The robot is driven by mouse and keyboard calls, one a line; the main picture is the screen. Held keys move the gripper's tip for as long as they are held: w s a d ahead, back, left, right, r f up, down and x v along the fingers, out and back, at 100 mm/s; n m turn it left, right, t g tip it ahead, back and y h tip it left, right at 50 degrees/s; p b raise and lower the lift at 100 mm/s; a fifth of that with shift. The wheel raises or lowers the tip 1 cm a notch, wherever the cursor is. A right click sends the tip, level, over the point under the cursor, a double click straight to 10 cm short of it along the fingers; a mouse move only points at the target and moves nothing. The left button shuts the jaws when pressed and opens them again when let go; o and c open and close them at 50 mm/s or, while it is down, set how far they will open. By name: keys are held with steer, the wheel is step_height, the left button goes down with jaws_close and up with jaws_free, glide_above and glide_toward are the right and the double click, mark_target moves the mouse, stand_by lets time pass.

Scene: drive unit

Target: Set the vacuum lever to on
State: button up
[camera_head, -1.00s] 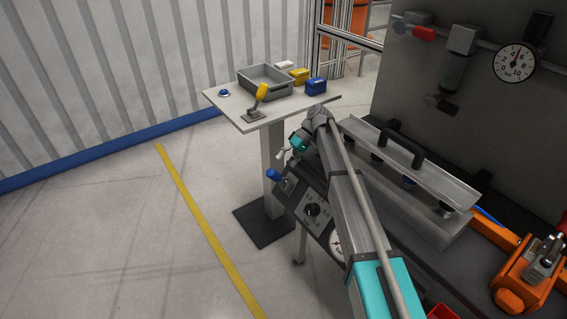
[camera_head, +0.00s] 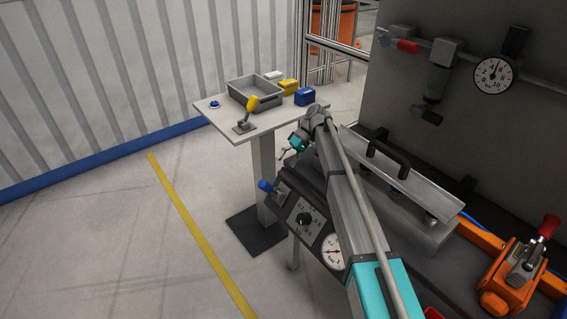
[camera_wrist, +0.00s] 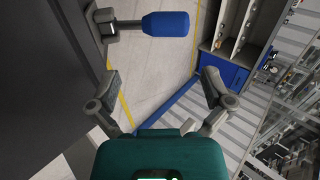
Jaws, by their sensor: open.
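A lever with a blue handle (camera_head: 265,186) sits at the left end of the dark control panel, beside a black knob and a gauge. The frames show no readable on or off mark at it. In the wrist view a blue handle (camera_wrist: 166,24) on a grey mount lies level across the top, apart from my fingers. My gripper (camera_wrist: 163,88) is open and empty, its two fingers spread below the handle. In the head view my gripper (camera_head: 291,150) is small and partly hidden by my arm, above and right of the blue lever.
A side table (camera_head: 215,112) holds a grey bin (camera_head: 256,92), a yellow-handled lever (camera_head: 246,110) and small boxes. A long metal cover with a black handle (camera_head: 388,159) lies right of my arm. An orange clamp (camera_head: 508,283) stands farther right. The floor at left is clear.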

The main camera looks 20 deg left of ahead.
steer(key=shift+p+v, duration=1.8)
steer(key=shift+v, duration=1.2)
steer(key=shift+w+f, duration=0.1)
